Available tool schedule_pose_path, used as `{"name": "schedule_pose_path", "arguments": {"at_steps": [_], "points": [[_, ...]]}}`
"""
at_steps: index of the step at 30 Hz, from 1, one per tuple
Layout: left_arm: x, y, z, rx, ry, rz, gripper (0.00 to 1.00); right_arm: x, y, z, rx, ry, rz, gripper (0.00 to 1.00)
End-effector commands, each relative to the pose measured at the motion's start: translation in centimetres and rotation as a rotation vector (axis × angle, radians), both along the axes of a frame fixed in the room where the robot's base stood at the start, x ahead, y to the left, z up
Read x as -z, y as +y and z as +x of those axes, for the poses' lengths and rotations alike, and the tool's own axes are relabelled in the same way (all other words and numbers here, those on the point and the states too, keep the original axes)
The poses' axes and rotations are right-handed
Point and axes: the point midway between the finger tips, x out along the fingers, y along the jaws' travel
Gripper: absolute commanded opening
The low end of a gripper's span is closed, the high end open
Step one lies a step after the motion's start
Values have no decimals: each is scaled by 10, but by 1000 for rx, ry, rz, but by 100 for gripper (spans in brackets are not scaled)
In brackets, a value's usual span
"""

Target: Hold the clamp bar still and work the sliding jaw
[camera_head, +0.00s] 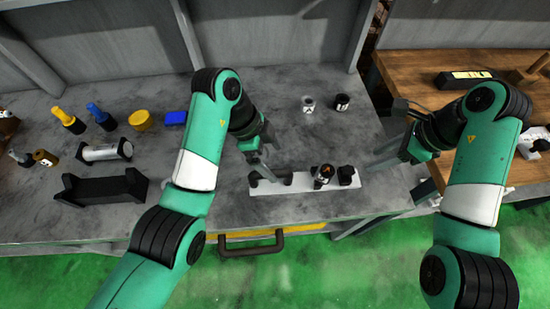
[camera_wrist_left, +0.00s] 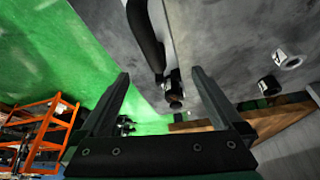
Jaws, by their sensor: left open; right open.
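A pale flat bar (camera_head: 300,183) lies near the bench's front edge with dark parts on it. A dark grey piece (camera_head: 268,180) is at its left end; a dark cylinder with an orange mark (camera_head: 323,172) and a black knob-like part (camera_head: 347,175) stand to the right. I cannot tell which part is the sliding jaw. My left gripper (camera_head: 265,170) is open above the left end. In the left wrist view a black curved piece (camera_wrist_left: 147,40) and a dark round part (camera_wrist_left: 174,88) show between or beyond its spread fingers. My right gripper (camera_head: 376,158) is open, right of the bar, apart from it.
A white cylinder (camera_head: 308,104) and a black one (camera_head: 342,102) stand behind the bar. A black cradle (camera_head: 100,188), a silver cylinder (camera_head: 106,151) and a yellow bowl (camera_head: 141,121) are at left. A drawer handle (camera_head: 252,247) sticks out in front. A wooden table (camera_head: 420,85) stands right.

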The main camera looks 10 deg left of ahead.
Motion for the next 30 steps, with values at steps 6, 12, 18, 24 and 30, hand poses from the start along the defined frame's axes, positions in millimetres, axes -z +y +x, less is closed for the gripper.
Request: {"name": "schedule_pose_path", "arguments": {"at_steps": [6,12,18,24,30], "points": [[24,-9,0,2,3,0,100,0,0,0,0,0,0,50],[63,-26,0,2,2,-1,100,0,0,0,0,0,0,50],[95,-39,2,1,0,-1,100,0,0,0,0,0,0,50],[106,-44,2,2,-3,-1,100,0,0,0,0,0,0,50],[106,-44,2,1,-4,-1,100,0,0,0,0,0,0,50]]}}
